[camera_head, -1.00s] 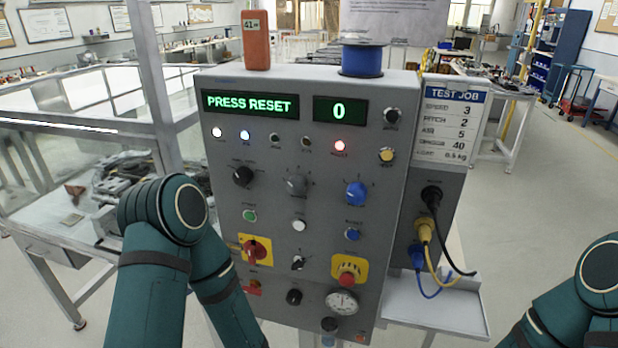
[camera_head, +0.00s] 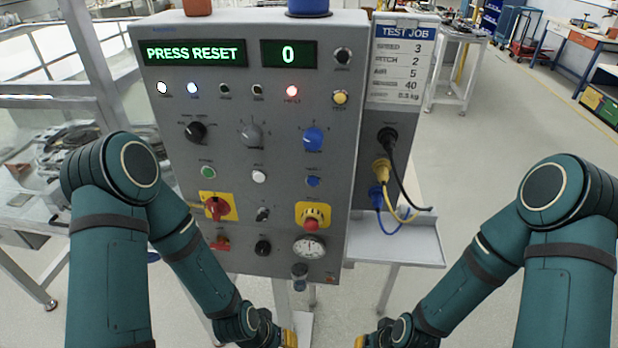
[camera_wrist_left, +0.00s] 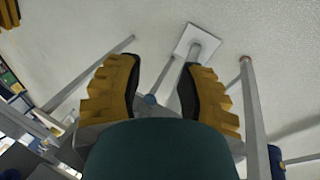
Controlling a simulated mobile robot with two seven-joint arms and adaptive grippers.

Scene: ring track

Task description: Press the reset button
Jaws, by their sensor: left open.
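The grey control panel (camera_head: 231,150) stands in front of me, with "PRESS RESET" lit green on its display (camera_head: 195,53). A small blue button (camera_head: 313,181) sits below the blue knob; its label is small but appears to read RESET. A green button (camera_head: 208,172) and a white button (camera_head: 258,176) are in the same row. My left gripper (camera_head: 288,338) is low, below the panel and apart from it. The left wrist view shows its yellow fingers (camera_wrist_left: 158,85) open and empty. My right gripper (camera_head: 360,341) is partly visible at the bottom edge; its jaws are unclear.
A red mushroom button (camera_head: 311,224) on a yellow plate and a gauge (camera_head: 309,247) lie below the blue button. Cables (camera_head: 391,190) plug into the panel's right side above a grey shelf (camera_head: 397,247). A workbench (camera_head: 35,187) stands left. Floor at right is open.

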